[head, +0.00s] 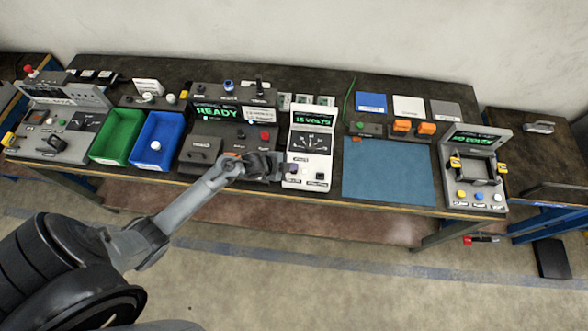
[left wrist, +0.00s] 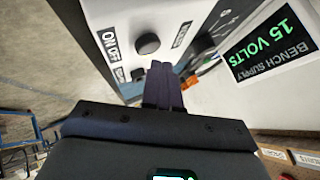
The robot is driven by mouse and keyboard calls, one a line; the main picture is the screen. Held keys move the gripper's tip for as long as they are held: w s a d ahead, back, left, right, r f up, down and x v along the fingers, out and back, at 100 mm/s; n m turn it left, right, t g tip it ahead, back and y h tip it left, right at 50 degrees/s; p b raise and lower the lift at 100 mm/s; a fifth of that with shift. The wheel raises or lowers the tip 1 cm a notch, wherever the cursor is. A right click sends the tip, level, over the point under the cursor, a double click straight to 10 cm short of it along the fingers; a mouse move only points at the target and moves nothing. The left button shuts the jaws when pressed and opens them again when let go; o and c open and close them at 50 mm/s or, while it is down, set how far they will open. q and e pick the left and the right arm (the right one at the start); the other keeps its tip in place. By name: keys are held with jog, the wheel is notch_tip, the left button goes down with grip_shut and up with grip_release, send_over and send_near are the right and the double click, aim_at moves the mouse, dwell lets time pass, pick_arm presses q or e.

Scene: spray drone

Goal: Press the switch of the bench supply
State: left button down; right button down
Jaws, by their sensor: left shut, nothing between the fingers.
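The bench supply (head: 299,144) is a white box with a lit screen reading 15 VOLTS and a dark meter, right of the middle of the bench. In the left wrist view its white panel (left wrist: 190,18) carries a round black control (left wrist: 147,44) near an ON OFF label. A smaller dark part shows by the fingers, partly hidden; I cannot tell which part is the switch. My left gripper (head: 284,168) is shut and empty at the supply's front left corner. Its fingers (left wrist: 162,82) point at the panel; contact is unclear. My right gripper is not in view.
A READY console (head: 225,97) stands left of the supply, with blue (head: 150,128) and green (head: 102,136) bins beyond. A blue mat (head: 388,172) lies to the right, before a grey fixture (head: 470,195) with coloured buttons. The space above the mat is clear.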

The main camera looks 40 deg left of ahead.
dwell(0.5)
pick_arm(q)
jog(key=shift+f, duration=0.25)
jog(key=shift+f, duration=0.2)
jog(key=shift+f+b, duration=0.2)
jog(key=shift+b, duration=0.15)
jog(key=shift+r, duration=0.2)
dwell(0.3)
jog(key=shift+r+p, duration=0.5)
jog(key=shift+p, duration=0.2)
